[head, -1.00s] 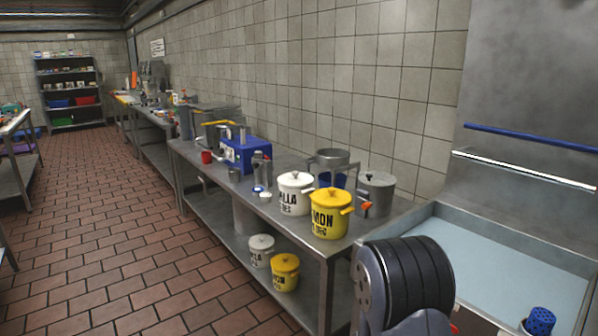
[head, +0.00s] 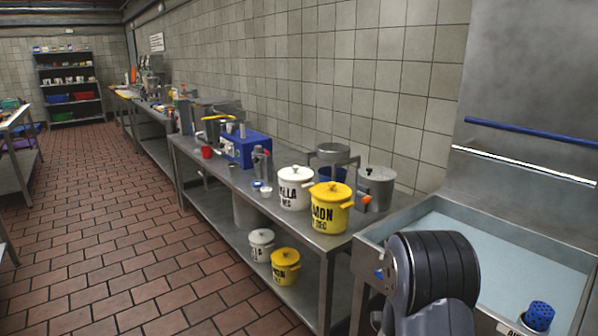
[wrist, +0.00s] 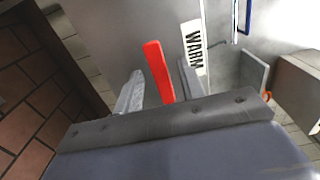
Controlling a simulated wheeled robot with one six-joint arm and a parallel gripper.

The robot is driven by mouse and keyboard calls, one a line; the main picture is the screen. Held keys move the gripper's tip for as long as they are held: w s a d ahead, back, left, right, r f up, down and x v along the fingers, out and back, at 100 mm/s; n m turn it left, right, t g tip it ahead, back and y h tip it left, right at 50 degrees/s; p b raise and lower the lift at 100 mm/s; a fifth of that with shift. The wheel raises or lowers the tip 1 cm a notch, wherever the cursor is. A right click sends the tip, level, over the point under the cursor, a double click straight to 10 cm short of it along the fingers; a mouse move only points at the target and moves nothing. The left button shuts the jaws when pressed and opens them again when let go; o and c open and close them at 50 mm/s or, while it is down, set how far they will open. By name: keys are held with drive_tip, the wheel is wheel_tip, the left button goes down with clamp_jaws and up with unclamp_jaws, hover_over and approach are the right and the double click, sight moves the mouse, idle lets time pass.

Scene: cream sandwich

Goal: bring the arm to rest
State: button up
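My arm's dark ribbed joint (head: 437,275) stands at the lower right of the head view, in front of the sink. My gripper's fingers do not show in the head view. In the wrist view my gripper (wrist: 160,82) has its two grey fingers apart. A red bar (wrist: 157,68) shows between them, with gaps on both sides. Its lower end is hidden by the gripper body, and I cannot tell how far beyond the fingers it is. A steel surface with a "WARM" label (wrist: 193,48) lies beyond.
A steel table (head: 225,180) along the wall bears a yellow pot (head: 331,210), a white pot (head: 293,190), a grey pot (head: 376,190) and a blue box (head: 244,148). The sink basin (head: 490,245) is at the right, with a blue cup (head: 538,316) near it. The tiled floor (head: 110,230) at left is clear.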

drive_tip(key=m+b, duration=0.1)
drive_tip(key=b, duration=0.1)
drive_tip(key=m+b, duration=0.1)
drive_tip(key=f+m+b, duration=0.1)
drive_tip(key=m+b, duration=0.1)
drive_tip(key=shift+w+d+b, duration=0.2)
drive_tip(key=shift+w+b, duration=0.05)
drive_tip(key=shift+b, duration=0.05)
drive_tip(key=shift+r, duration=0.1)
